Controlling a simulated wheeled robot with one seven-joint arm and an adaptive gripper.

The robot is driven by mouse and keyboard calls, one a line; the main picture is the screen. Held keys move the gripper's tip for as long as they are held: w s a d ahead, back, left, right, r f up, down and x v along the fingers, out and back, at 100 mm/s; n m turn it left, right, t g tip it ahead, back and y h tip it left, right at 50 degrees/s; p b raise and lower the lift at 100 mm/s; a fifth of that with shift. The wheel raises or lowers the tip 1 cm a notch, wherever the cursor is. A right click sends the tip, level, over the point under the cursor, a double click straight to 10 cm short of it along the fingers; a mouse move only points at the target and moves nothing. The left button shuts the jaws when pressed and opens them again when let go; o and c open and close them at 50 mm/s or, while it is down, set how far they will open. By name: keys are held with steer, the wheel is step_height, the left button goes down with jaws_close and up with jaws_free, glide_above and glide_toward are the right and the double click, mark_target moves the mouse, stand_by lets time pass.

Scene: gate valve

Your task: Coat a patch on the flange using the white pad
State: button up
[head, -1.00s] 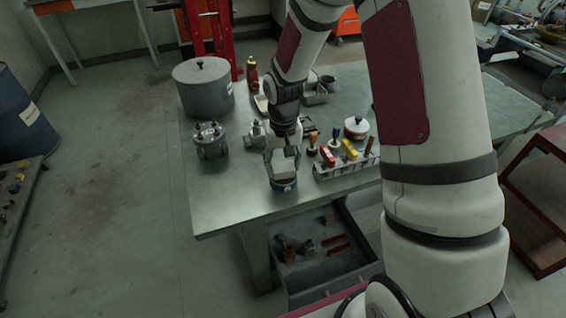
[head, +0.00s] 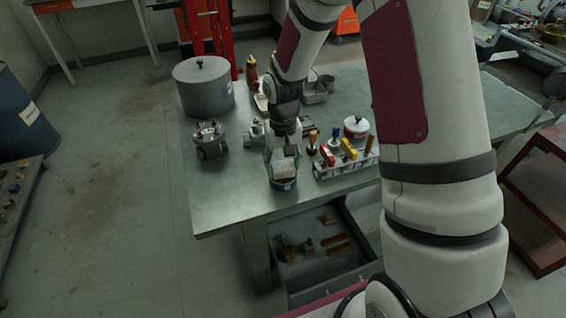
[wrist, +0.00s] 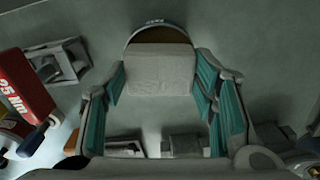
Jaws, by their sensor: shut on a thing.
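The white pad (head: 284,166) is held between the fingers of my gripper (head: 283,157), low over a blue-rimmed round tin (head: 284,185) near the table's front edge. In the wrist view the pad (wrist: 160,71) is a pale block between the teal finger pads of my gripper (wrist: 160,85). The tin (wrist: 157,33) shows behind the pad, its contents brownish and partly hidden. I cannot tell whether the pad touches the tin's contents. A grey metal flange piece (head: 209,140) with upright studs stands on the table, left of my gripper and apart from it.
A large grey lidded pot (head: 202,88) stands behind the flange. A rack of red and yellow-handled tools (head: 347,165) is close right of my gripper; red tools (wrist: 25,88) show at the wrist view's left. The table's front left (head: 225,200) is clear. An open drawer (head: 320,255) is below.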

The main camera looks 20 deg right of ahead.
mark_target(284, 167)
steer(key=shift+r+p, duration=1.7)
steer(key=shift+r, duration=1.75)
steer(key=shift+f, duration=0.1)
steer(key=shift+s+f+n, duration=0.25)
steer(key=shift+f+n, duration=0.15)
steer(key=shift+n, duration=0.5)
